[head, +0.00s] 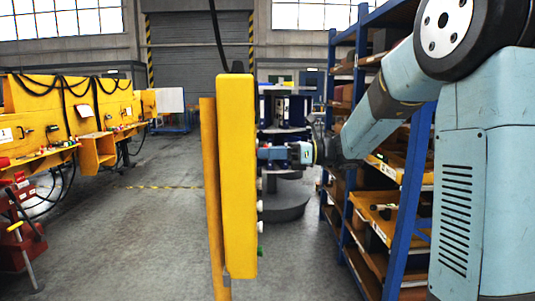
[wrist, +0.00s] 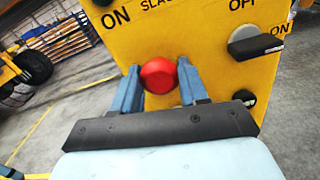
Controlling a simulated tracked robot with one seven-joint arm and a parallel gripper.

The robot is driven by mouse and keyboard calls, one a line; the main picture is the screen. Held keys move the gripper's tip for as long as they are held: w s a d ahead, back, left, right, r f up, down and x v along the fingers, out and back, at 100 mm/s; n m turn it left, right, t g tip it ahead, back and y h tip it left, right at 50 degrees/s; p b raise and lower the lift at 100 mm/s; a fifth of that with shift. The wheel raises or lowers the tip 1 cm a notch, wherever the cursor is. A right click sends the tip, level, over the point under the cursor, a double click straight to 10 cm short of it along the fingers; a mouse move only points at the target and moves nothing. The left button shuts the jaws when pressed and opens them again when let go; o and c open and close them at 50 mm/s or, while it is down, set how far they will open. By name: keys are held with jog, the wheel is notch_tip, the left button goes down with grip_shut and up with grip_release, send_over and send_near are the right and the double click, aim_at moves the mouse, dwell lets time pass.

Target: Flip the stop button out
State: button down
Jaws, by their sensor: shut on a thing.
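The red stop button (wrist: 159,76) is a round mushroom head on the face of a yellow control box (wrist: 215,28). In the head view the box (head: 237,180) is seen edge-on on a yellow post, and its front faces right toward my arm. My gripper (wrist: 158,68) has one blue finger on each side of the red button and is shut on it. In the head view my gripper (head: 270,153) reaches the box's right side at mid height; the button is hidden there behind the fingers.
A black lever switch (wrist: 256,46) sits right of the button, with a dark knob (wrist: 244,97) below it. A green control (head: 261,252) is low on the box. Blue shelving (head: 420,170) stands close on the right; open floor (head: 150,220) lies left.

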jog(key=shift+d, duration=0.7)
jog(key=c, duration=0.8)
grip_release()
jog(key=shift+w+d, duration=0.1)
jog(key=shift+o, duration=1.1)
jog(key=d, duration=1.3)
jog(key=shift+s+d, duration=0.25)
jog(key=shift+d, duration=0.05)
jog(key=shift+f, duration=0.1)
